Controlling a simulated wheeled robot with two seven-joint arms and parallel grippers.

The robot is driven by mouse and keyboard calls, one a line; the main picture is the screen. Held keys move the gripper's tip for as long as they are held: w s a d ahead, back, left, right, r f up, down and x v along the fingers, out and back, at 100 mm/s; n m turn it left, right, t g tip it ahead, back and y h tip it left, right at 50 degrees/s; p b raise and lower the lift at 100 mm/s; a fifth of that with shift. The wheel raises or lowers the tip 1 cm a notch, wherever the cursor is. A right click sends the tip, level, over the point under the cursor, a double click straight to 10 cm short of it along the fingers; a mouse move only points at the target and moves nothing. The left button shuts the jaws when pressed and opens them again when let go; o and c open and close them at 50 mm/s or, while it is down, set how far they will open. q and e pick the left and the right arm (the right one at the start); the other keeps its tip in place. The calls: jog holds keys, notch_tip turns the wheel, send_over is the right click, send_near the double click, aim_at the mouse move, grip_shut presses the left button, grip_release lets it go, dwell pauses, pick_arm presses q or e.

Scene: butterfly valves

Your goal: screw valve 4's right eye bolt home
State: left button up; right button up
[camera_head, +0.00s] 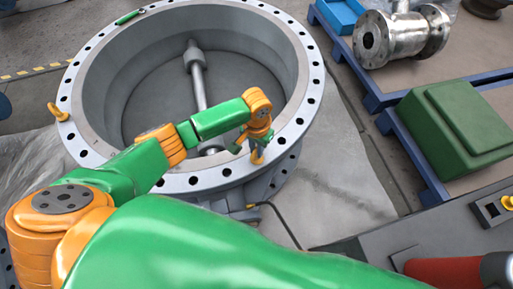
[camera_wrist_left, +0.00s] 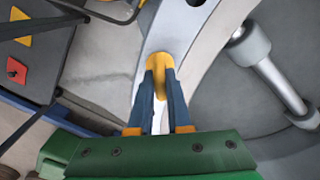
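The large round valve body (camera_head: 310,75) lies open, with a pale bolt-hole flange around its rim. A yellow eye bolt (camera_head: 257,157) stands on the near right part of the flange and also shows in the left wrist view (camera_wrist_left: 157,61). My left gripper (camera_head: 259,148) points down onto it from above. In the left wrist view its two blue fingers (camera_wrist_left: 164,78) lie on both sides of the ring, with yellow filling the gap between them, and look closed on it. The bolt's shank and seat are hidden. My right gripper is out of view.
Another orange-yellow eye bolt (camera_head: 59,112) stands tilted on the flange's left side. A shaft (camera_head: 198,82) stands inside the bore. At right, blue-edged pallets carry a metal pipe fitting (camera_head: 402,36) and a green box (camera_head: 455,128). A grey surface with a red cylinder (camera_head: 445,272) is at lower right.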

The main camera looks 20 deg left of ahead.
pick_arm(q)
grip_shut()
jog(key=shift+r+m+p, duration=0.3)
jog(key=shift+m+p, duration=0.85)
jog(key=shift+m, duration=0.05)
jog(key=shift+f+m, duration=0.3)
jog(key=shift+m, duration=0.9)
jog(key=o, duration=0.7)
grip_release()
jog(key=shift+c, duration=0.2)
notch_tip(320, 180, up, 7)
jog(key=p, duration=0.2)
jog(key=shift+r+p, duration=0.1)
jog(key=shift+p, duration=0.25)
